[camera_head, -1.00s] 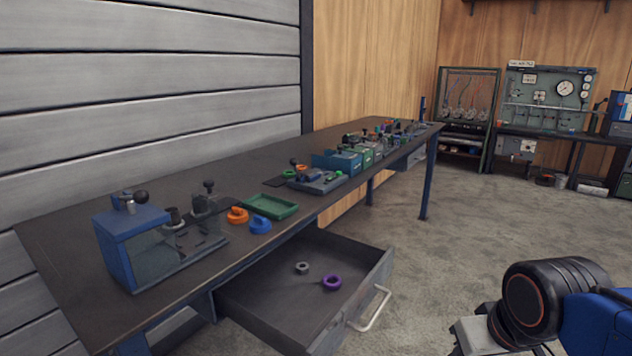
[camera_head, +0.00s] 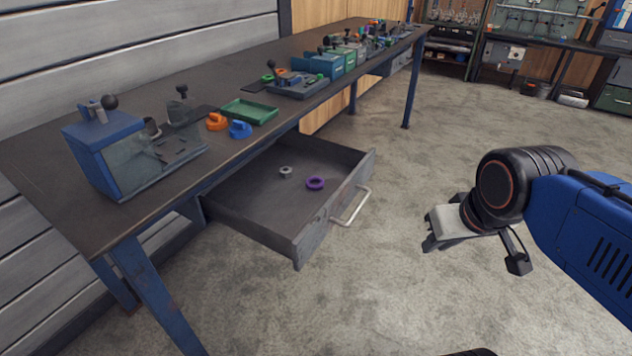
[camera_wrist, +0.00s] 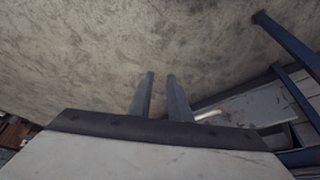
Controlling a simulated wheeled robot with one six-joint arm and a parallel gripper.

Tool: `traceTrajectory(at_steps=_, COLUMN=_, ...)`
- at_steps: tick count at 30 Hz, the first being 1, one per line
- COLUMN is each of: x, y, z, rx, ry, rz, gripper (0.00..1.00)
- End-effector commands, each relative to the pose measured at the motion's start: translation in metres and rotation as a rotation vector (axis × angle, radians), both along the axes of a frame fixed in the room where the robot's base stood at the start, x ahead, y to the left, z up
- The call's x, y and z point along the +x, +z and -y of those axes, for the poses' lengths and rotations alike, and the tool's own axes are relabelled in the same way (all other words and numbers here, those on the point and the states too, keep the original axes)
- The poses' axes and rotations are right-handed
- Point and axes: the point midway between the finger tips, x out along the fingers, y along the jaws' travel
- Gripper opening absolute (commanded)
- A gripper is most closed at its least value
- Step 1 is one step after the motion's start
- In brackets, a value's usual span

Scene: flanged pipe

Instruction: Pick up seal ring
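A purple ring (camera_head: 315,183) lies flat in the open drawer (camera_head: 262,222) under the workbench. A smaller grey ring-shaped part (camera_head: 286,172) lies left of it, apart from it. I cannot tell for certain which of them is the seal ring. My gripper (camera_head: 430,242) hangs over the floor to the right of the drawer, well away from both parts. In the wrist view my gripper's two fingers (camera_wrist: 160,78) stand apart with an empty gap, facing the floor. Neither ring shows in the wrist view.
The workbench (camera_head: 60,185) carries a blue-grey fixture (camera_head: 115,155), an orange part (camera_head: 216,122), a blue part (camera_head: 240,129) and a green tray (camera_head: 250,111). The drawer's handle (camera_head: 351,207) juts toward the floor. The floor (camera_head: 420,165) between drawer and gripper is clear.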

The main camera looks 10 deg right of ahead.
Motion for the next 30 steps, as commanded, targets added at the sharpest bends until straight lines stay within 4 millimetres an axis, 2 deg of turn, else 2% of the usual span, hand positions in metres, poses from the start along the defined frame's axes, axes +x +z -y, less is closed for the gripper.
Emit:
traceTrajectory(at_steps=8, x=0.000, y=0.000, z=0.000, rx=0.000, ry=0.000, rz=0.000, gripper=0.17)
traceTrajectory(at_steps=9, x=0.000, y=0.000, z=0.000, rx=0.000, ry=0.000, rz=0.000, gripper=0.22)
traceTrajectory(at_steps=14, x=0.007, y=0.007, z=-0.002, rx=0.012, ry=-0.017, rz=-0.010, gripper=0.60)
traceTrajectory(at_steps=20, x=0.044, y=0.040, z=-0.015, rx=0.070, ry=-0.119, rz=-0.064, gripper=0.62)
traceTrajectory(at_steps=30, x=0.125, y=0.094, z=-0.056, rx=0.162, ry=-0.365, rz=-0.183, gripper=0.62)
